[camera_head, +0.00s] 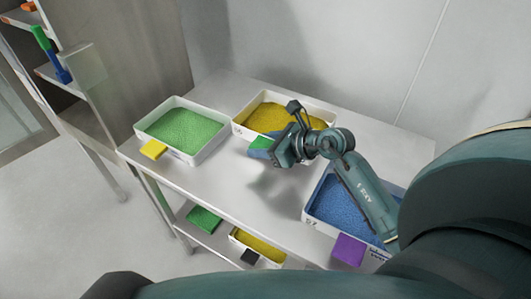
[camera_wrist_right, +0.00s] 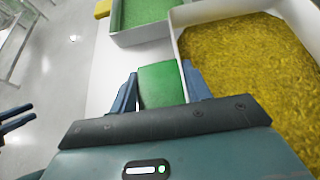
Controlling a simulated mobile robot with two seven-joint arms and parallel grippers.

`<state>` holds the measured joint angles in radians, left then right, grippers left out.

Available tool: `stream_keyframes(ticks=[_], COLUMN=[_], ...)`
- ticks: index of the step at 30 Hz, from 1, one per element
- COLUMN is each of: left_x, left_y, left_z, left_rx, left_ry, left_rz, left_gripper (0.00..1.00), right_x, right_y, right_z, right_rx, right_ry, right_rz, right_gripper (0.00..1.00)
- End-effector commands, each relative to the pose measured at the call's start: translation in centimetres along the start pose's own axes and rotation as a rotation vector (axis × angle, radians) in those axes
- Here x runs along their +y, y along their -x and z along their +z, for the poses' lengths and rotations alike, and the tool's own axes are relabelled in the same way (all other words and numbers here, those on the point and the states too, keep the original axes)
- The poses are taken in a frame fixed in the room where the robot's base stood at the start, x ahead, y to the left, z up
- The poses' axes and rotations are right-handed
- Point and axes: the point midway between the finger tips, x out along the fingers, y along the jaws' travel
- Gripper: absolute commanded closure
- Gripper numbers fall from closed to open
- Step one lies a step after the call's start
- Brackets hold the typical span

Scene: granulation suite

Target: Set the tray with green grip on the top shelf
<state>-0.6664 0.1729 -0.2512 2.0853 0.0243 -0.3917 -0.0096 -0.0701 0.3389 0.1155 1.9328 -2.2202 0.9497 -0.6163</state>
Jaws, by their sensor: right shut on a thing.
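The tray with the green grip is a white tray (camera_head: 236,129) of yellow granules at the back of the metal table. Its green grip (camera_head: 259,142) faces the front. My right gripper (camera_head: 272,147) is shut on this grip. In the right wrist view the green grip (camera_wrist_right: 161,86) sits between the two blue fingers, and the yellow-filled tray (camera_wrist_right: 184,62) is beyond. The tray looks level; I cannot tell whether it touches the table. Dark blue finger-like parts, seemingly my left gripper (camera_wrist_right: 16,118), show at the left edge of the wrist view; their opening is unclear.
A tray of green granules with a yellow grip (camera_head: 153,149) stands left on the table. A blue-filled tray with a purple grip (camera_head: 348,249) stands right. Trays lie on the lower shelf (camera_head: 215,240). A shelf rack (camera_head: 88,68) with coloured grips stands far left. The table's front middle is clear.

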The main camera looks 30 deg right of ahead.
Motion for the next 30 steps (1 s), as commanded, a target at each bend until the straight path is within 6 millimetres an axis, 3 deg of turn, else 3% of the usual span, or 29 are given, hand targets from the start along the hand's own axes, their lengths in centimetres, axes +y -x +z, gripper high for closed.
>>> stream_keyframes(ticks=[7, 20, 21, 28, 30], left_x=[0.1, 0.2, 0.2, 0.3, 0.3], left_y=[-0.1, -0.2, -0.1, -0.1, -0.1], left_z=[0.0, 0.0, -0.1, 0.0, 0.0], left_rx=[0.006, 0.011, 0.011, 0.009, 0.009], left_ry=[0.0, -0.001, -0.002, -0.002, -0.002], left_rz=[0.003, 0.006, 0.007, 0.008, 0.008], left_gripper=[0.68, 0.68, 0.68, 0.68, 0.68], right_x=[0.0, 0.0, 0.0, 0.0, 0.0], right_y=[-1.6, -1.9, -1.9, -1.9, -1.9], right_z=[-2.8, -3.5, -3.5, -3.5, -3.5], right_rx=[-0.002, -0.002, 0.0, 0.0, 0.0], right_ry=[-0.002, 0.002, 0.0, -0.001, -0.001], right_rz=[-0.002, -0.001, 0.001, 0.001, 0.001], right_gripper=[0.85, 0.85, 0.5, 0.31, 0.3])
